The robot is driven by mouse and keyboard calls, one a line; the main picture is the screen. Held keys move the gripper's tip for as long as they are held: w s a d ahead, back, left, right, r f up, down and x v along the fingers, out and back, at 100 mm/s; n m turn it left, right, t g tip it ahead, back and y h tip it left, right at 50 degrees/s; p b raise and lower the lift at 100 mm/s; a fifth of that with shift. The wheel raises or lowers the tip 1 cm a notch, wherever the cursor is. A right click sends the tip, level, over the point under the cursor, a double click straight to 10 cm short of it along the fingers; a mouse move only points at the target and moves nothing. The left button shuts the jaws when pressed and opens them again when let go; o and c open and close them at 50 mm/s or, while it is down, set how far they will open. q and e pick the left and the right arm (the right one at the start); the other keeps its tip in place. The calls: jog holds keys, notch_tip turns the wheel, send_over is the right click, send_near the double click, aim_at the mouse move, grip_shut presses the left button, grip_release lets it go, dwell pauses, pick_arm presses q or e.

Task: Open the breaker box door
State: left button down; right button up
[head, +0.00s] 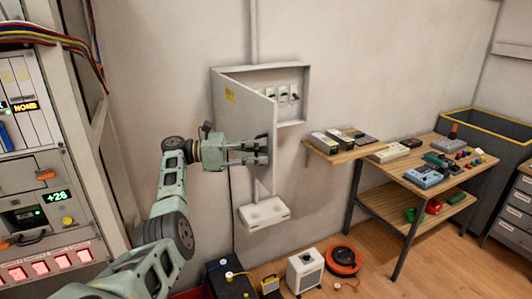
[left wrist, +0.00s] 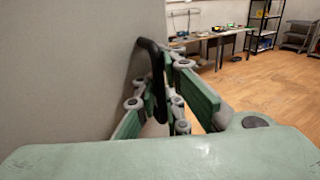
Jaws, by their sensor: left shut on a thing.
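The breaker box (head: 292,112) is on the wall, and its grey door (head: 240,112) with a yellow label stands partly open, hinged at the left. Several switches show inside the box. My left gripper (head: 262,149) is at the door's free edge, shut on the dark door handle. In the left wrist view the black handle (left wrist: 151,75) is between the green fingers (left wrist: 165,95), beside the grey door face (left wrist: 70,70). My right gripper is in neither view.
A small wall shelf (head: 340,146) with devices is right of the box, beside a wooden table (head: 440,150) holding tools. Floor items include a white unit (head: 305,270) and an orange reel (head: 342,261). A rack (head: 35,170) stands at left.

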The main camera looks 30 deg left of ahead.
pick_arm(q)
jog(key=shift+r+v, duration=0.2)
jog(key=shift+v, duration=0.75)
jog(key=shift+d, duration=0.1)
jog(key=c, duration=2.2)
grip_release()
jog(key=shift+s, duration=0.1)
jog(key=shift+o, duration=0.2)
jog(key=shift+f+g, duration=0.2)
jog(key=shift+g, duration=0.1)
jog(key=v, duration=0.7)
jog(key=shift+a, duration=0.3)
jog(key=shift+s+a+f, duration=0.1)
jog(key=shift+s, duration=0.05)
